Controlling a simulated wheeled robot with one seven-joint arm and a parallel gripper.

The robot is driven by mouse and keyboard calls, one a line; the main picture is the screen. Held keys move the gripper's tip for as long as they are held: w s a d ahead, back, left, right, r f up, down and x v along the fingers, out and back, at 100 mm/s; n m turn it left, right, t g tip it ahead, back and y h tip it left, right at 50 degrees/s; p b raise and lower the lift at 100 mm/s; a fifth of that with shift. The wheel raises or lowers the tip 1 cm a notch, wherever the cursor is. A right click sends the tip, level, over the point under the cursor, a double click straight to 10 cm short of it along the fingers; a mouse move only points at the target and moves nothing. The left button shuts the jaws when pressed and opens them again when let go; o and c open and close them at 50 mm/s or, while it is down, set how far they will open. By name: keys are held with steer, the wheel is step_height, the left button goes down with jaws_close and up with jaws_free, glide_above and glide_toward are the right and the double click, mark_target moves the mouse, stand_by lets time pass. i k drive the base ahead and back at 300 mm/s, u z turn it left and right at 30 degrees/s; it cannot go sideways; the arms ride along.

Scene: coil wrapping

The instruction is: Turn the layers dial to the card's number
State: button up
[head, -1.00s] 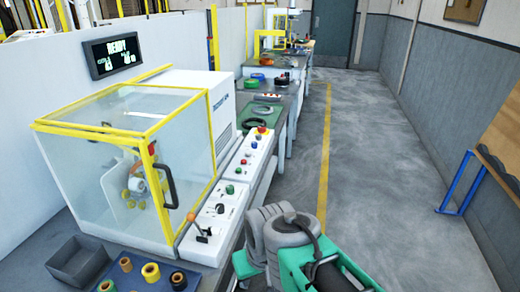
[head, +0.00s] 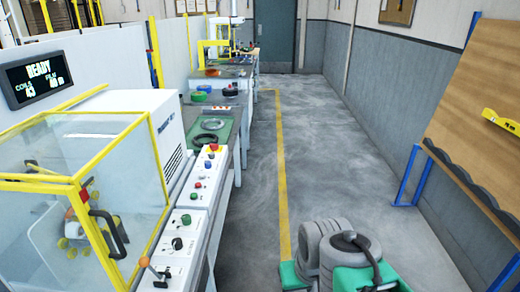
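A white control panel (head: 172,262) runs along the front of the wrapping machine. A black knob (head: 177,243) on it looks like a dial; its label and pointer are too small to read, so I cannot confirm it is the layers dial. I cannot pick out a card with a legible number. My gripper's fingers are not visible.
The machine's clear, yellow-edged guard (head: 85,185) stands left of the panel. A screen (head: 36,78) reads READY above small figures. A button box (head: 205,170) lies beyond the panel, then a bench with a green mat (head: 198,143). Open floor (head: 330,160) lies right, past a yellow line.

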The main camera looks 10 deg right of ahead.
mark_target(207, 164)
steer(key=z, duration=0.6)
steer(key=i, duration=1.8)
steer(key=u, duration=1.2)
steer(key=i, duration=0.75)
steer(key=u, duration=0.85)
